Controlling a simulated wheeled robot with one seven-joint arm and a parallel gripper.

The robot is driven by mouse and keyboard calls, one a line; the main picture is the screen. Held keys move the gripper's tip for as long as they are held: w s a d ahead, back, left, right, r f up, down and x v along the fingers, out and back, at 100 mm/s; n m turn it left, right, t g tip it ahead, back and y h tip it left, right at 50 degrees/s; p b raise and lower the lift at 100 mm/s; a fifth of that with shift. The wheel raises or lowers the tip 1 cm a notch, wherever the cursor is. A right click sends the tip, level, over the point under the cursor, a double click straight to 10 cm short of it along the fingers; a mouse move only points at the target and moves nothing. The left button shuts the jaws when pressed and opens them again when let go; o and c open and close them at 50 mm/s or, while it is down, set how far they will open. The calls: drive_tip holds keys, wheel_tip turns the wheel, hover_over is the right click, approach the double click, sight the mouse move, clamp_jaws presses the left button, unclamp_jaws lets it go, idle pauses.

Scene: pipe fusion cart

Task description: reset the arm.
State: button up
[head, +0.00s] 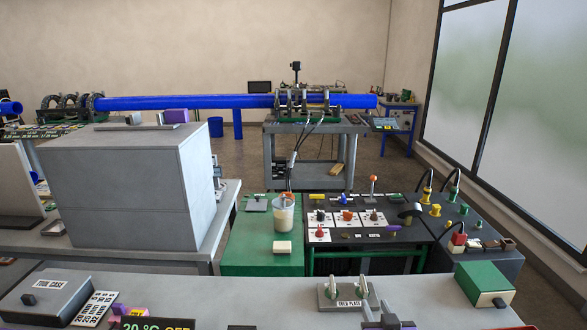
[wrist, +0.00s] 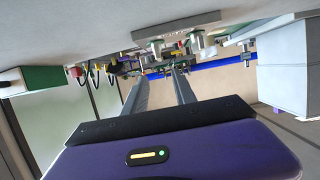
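My gripper (wrist: 156,80) shows in the wrist view, which is turned upside down. Its purple body fills the bottom, and two grey fingers reach forward, parallel and clearly apart. I see nothing held between them. In the head view, a grey and purple part at the bottom edge, beside the labelled plate, looks like my gripper (head: 380,308). It is low over the near bench, and most of the arm is out of view. The labelled plate (head: 345,303) has two metal knobs, which also show ahead of the fingers in the wrist view.
The near bench (head: 250,290) carries a green box (head: 484,283) at right and a grey case (head: 45,298) at left. Beyond stand a large grey cabinet (head: 130,190), a green table (head: 250,240) with a cup (head: 284,218), and a black control panel. A blue pipe (head: 190,102) runs across behind.

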drive_tip(key=s+r+t, duration=0.3)
drive_tip(key=s+r, duration=0.1)
drive_tip(key=r, duration=0.1)
drive_tip(key=s+g, duration=0.2)
drive_tip(key=s, duration=4.2)
drive_tip(key=shift+s+d+r, duration=0.2)
drive_tip(key=shift+s, duration=0.1)
